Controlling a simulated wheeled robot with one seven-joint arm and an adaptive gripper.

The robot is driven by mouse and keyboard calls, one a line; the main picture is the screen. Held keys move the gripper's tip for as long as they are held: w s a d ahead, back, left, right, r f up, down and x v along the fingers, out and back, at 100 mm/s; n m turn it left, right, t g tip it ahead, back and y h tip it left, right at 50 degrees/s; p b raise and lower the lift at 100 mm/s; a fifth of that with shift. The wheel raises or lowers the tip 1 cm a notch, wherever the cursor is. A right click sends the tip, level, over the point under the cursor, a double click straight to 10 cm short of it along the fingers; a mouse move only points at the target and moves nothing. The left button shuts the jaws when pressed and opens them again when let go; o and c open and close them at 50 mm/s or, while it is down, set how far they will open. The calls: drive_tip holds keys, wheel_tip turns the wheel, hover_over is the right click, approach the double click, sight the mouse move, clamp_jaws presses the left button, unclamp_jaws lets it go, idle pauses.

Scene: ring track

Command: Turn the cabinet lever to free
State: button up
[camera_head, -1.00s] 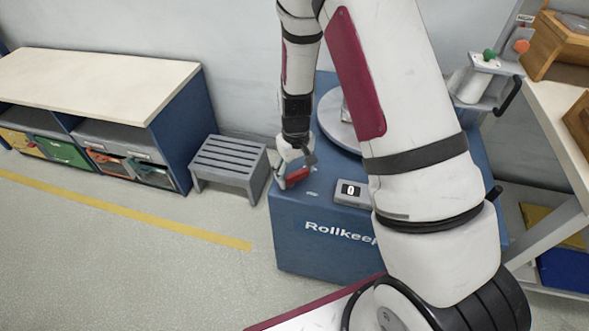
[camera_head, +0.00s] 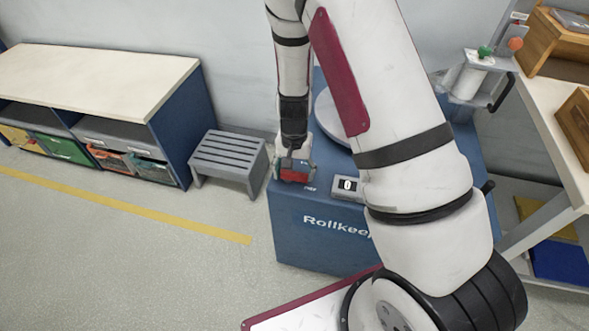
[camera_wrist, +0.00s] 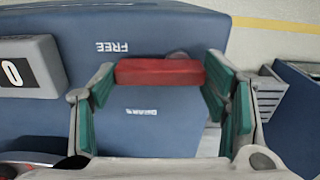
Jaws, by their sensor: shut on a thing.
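The blue cabinet (camera_head: 318,245) stands ahead of me, marked "Rollkeep". Its short red lever (camera_head: 294,175) is on the top, at the left front corner. It also shows in the wrist view (camera_wrist: 160,72), lying crosswise between my green-padded fingers. My gripper (camera_head: 293,167) points down and is shut on the lever, one finger at each end. The word FREE (camera_wrist: 112,47) is printed on the top, upside down in the wrist view and beyond the lever to its left. A second label (camera_wrist: 142,112) on the near side is too small to read. The lever's pivot is hidden.
A grey counter box (camera_head: 347,187) reading 0 sits right of the lever. A grey slatted stool (camera_head: 229,160) stands left of the cabinet. A shelf bench (camera_head: 95,85) with bins is farther left. A bench (camera_head: 560,130) stands right. Floor at the front left is clear.

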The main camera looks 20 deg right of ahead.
sight(294, 173)
idle(0.5)
drive_tip(key=o, duration=1.2)
drive_tip(key=shift+c, duration=0.2)
wheel_tip(294, 173, up, 12)
